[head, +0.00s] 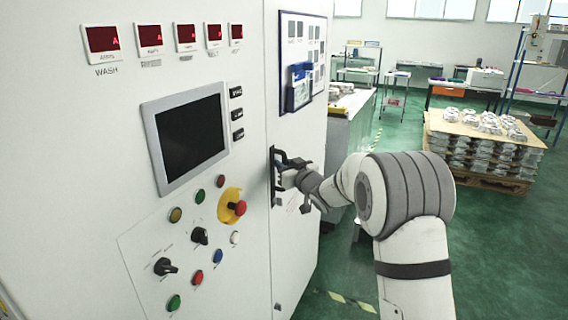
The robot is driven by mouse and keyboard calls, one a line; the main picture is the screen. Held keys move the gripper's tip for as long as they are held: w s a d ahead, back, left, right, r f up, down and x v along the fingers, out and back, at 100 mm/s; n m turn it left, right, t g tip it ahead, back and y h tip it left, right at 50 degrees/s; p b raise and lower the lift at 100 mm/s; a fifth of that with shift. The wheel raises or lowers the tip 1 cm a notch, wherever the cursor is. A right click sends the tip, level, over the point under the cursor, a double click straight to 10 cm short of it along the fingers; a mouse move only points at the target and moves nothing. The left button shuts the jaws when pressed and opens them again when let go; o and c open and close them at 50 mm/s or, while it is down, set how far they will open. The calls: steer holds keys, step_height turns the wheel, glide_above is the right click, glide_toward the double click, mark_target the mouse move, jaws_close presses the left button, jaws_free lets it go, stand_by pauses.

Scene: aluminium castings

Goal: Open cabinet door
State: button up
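The white cabinet door (290,240) is the narrow panel right of the control panel. It looks flush with the cabinet front, with no clear gap at the seam. A dark vertical handle (273,176) sits at the door's left edge, about mid-height. My gripper (282,168) is at the handle, with its fingers against or around it. The handle and the fingers are both dark and overlap, so I cannot tell whether the fingers are closed on it. My arm reaches in from the lower right.
The cabinet's control panel (130,235) has a screen (187,137), buttons and a red emergency stop (238,208). A blue holder (299,88) hangs on the door. A grey bench (350,125) stands behind. A pallet of castings (485,150) is at right. Green floor (500,260) is open.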

jaws_close()
stand_by(0.5)
